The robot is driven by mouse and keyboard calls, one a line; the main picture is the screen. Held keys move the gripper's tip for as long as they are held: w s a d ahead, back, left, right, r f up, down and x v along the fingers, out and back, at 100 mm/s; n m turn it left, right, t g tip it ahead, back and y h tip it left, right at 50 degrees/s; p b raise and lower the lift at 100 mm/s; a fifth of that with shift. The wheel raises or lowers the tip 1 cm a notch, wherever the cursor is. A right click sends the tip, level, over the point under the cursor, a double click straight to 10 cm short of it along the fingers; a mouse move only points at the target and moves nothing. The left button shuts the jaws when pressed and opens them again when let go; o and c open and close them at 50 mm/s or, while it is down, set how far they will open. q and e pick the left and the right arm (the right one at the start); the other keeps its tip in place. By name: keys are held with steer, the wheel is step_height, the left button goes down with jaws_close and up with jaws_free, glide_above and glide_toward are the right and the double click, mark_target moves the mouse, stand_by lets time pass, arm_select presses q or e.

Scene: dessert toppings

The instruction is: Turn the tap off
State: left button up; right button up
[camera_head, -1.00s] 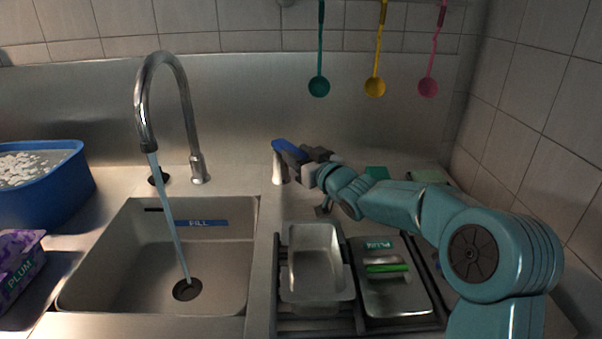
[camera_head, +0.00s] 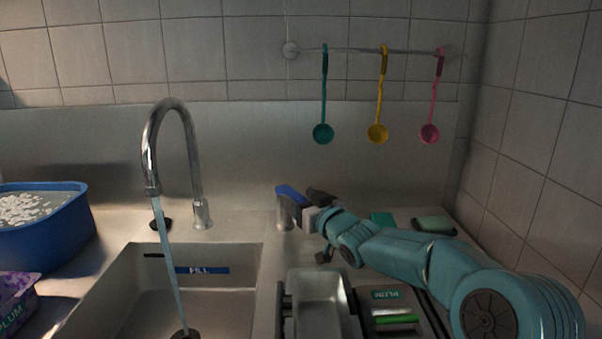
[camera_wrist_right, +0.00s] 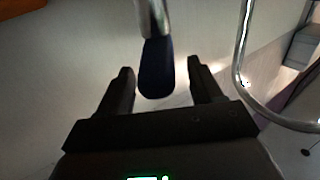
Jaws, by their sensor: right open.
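The curved metal tap (camera_head: 195,160) stands behind the sink, and a stream of water (camera_head: 168,255) runs from its spout into the basin. To its right, a short metal post (camera_head: 285,215) carries a blue lever (camera_head: 291,193). My right gripper (camera_head: 305,202) is at the lever, coming from the right. In the right wrist view the dark blue lever (camera_wrist_right: 157,72) lies between the two spread fingers of my gripper (camera_wrist_right: 161,76), with gaps on both sides. My left gripper is out of view.
The sink (camera_head: 215,300) has a FILL label (camera_head: 202,270). A blue tub (camera_head: 40,235) stands left. A metal tray (camera_head: 318,300) and a PLUM-labelled container (camera_head: 390,320) lie below my right arm. Teal, yellow and pink ladles (camera_head: 378,133) hang above. A tiled wall (camera_head: 540,130) bounds the right.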

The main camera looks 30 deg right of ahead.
step_height(320, 180, up, 20)
steer(key=p, duration=1.1)
steer(key=shift+f, duration=0.2)
